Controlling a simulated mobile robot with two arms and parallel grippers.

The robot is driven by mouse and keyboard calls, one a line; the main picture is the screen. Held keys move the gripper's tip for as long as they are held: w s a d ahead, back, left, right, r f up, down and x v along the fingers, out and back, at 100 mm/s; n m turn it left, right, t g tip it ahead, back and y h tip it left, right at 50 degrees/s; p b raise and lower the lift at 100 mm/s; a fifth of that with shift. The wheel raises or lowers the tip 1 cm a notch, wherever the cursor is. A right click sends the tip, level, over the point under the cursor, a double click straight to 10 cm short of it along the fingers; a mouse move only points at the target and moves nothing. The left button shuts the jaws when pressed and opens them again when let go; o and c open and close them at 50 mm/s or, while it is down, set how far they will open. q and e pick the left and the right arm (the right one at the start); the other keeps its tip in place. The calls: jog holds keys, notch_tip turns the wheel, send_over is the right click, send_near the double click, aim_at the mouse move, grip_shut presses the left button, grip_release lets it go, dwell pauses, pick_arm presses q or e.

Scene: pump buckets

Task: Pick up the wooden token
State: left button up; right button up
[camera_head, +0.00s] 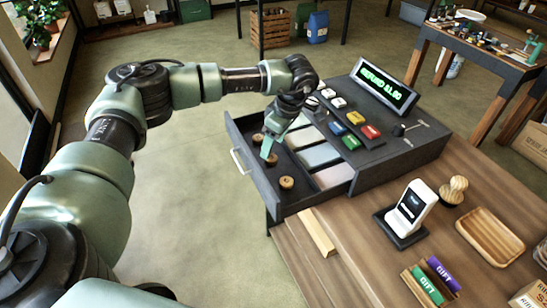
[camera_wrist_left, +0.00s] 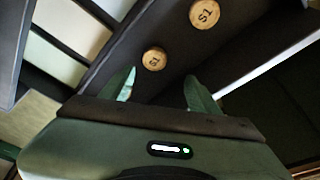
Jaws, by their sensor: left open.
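Round wooden tokens lie in the front compartment of the dark open drawer (camera_head: 254,180). In the head view one token (camera_head: 286,182) lies near the drawer's near end, another (camera_head: 271,159) lies beside my gripper's fingertip, and a third (camera_head: 257,138) lies farther back. My left gripper (camera_head: 267,149) points down into the drawer over them. In the left wrist view the open fingers (camera_wrist_left: 160,77) have one token marked "$1" (camera_wrist_left: 154,59) ahead of the gap between them. A second marked token (camera_wrist_left: 205,13) lies farther off. Nothing is seen held. My right gripper is not in view.
The drawer extends from a dark cash register (camera_head: 398,150) with coloured keys and a lit display (camera_head: 385,88). Pale bill slots (camera_head: 322,155) lie beside the token compartment. A card reader (camera_head: 410,208) and wooden tray (camera_head: 489,236) stand on the counter. Drawer walls surround the gripper.

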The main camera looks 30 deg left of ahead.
aim_at(271, 157)
pick_arm(q)
jog(key=shift+s+a+f, duration=0.1)
jog(key=shift+s+f, duration=0.05)
jog(key=shift+f, duration=0.2)
jog(key=f+p, duration=0.1)
jog(key=w+f+p, duration=0.1)
jog(key=f, duration=0.1)
jog(key=shift+a, duration=0.1)
jog(key=shift+w+x, duration=0.25)
jog(key=shift+x, duration=0.9)
jog(key=shift+s, duration=0.1)
grip_shut()
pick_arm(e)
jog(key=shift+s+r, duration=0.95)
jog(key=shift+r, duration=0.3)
